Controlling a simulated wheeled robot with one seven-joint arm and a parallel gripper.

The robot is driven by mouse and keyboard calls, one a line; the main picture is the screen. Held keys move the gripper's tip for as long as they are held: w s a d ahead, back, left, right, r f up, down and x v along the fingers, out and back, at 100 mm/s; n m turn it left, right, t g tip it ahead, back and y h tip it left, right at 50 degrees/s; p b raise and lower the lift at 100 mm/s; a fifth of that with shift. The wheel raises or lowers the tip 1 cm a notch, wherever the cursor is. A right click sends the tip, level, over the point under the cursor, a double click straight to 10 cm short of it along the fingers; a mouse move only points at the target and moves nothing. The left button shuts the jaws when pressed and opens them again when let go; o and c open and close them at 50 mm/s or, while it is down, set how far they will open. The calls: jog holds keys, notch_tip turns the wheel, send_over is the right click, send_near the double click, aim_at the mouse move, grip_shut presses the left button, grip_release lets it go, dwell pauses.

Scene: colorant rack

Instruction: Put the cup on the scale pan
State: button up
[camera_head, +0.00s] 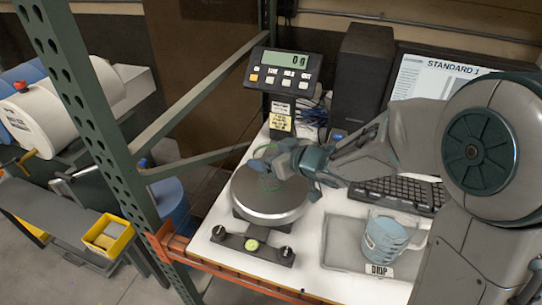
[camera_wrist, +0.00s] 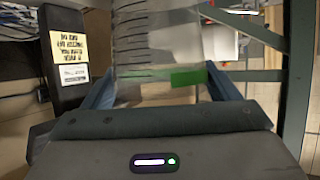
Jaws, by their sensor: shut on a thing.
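My gripper (camera_head: 277,163) is over the round grey scale pan (camera_head: 270,204) in the head view. It is shut on a clear cup (camera_wrist: 158,45) with dark measuring lines and a green mark, which fills the space between the two fingers in the wrist view. In the head view the cup is faint and mostly hidden by the gripper; I cannot tell whether its base touches the pan. The scale display (camera_head: 285,60) reads 0 g.
A bluish measuring jug (camera_head: 384,238) stands on a grey tray (camera_head: 343,240) labelled DRIP, right of the scale. A green rack post (camera_head: 100,120) rises left of the scale. A keyboard (camera_head: 400,193), speaker (camera_head: 361,75) and monitor (camera_head: 428,75) stand behind.

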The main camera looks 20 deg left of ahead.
jog(key=shift+f, duration=0.15)
jog(key=o, duration=1.1)
jog(key=shift+r, duration=0.35)
jog(key=p+v, duration=0.1)
jog(key=v, duration=1.1)
jog(key=shift+p, duration=0.3)
